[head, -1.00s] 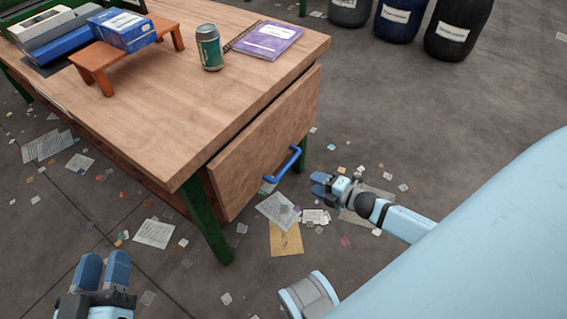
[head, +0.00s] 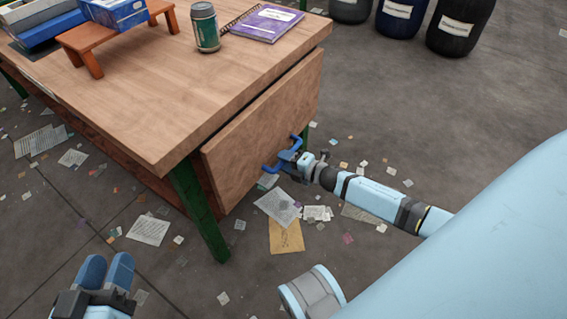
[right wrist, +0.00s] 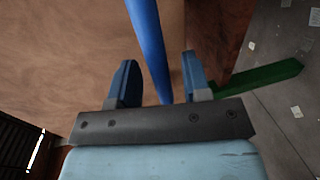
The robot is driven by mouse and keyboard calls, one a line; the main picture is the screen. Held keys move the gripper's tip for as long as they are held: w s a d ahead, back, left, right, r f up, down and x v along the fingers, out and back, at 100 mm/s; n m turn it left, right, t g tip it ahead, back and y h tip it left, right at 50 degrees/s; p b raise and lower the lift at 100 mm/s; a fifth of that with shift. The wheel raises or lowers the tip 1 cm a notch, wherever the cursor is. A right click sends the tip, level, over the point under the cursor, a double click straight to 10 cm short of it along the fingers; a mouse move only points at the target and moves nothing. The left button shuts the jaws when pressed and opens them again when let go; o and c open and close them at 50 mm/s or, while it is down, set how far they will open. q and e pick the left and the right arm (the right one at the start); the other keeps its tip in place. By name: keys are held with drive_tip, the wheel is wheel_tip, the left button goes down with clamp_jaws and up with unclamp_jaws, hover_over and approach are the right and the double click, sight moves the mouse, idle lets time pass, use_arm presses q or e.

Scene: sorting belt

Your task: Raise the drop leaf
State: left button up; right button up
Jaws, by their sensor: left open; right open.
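The drop leaf (head: 262,133) is a wooden panel hanging down at the right end of the table (head: 150,95). A blue bar handle (head: 296,141) is fixed low on its outer face. My right gripper (head: 287,157) is at the handle with its fingers open. In the right wrist view the blue handle (right wrist: 149,45) runs between the two open fingers (right wrist: 158,82), with gaps on both sides. My left gripper (head: 106,270) is at the lower left, open and empty, away from the table.
A green can (head: 205,30), a purple notebook (head: 267,22) and a small orange stand (head: 95,42) are on the tabletop. Papers and scraps (head: 278,206) litter the floor. Dark barrels (head: 460,25) stand at the back right. A green table leg (head: 203,215) is beside the leaf.

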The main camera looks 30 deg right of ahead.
drive_tip(key=shift+w+a+f, duration=0.15)
drive_tip(key=shift+w+a, duration=0.1)
drive_tip(key=shift+w, duration=0.25)
use_arm(q)
drive_tip(key=shift+f, duration=0.3)
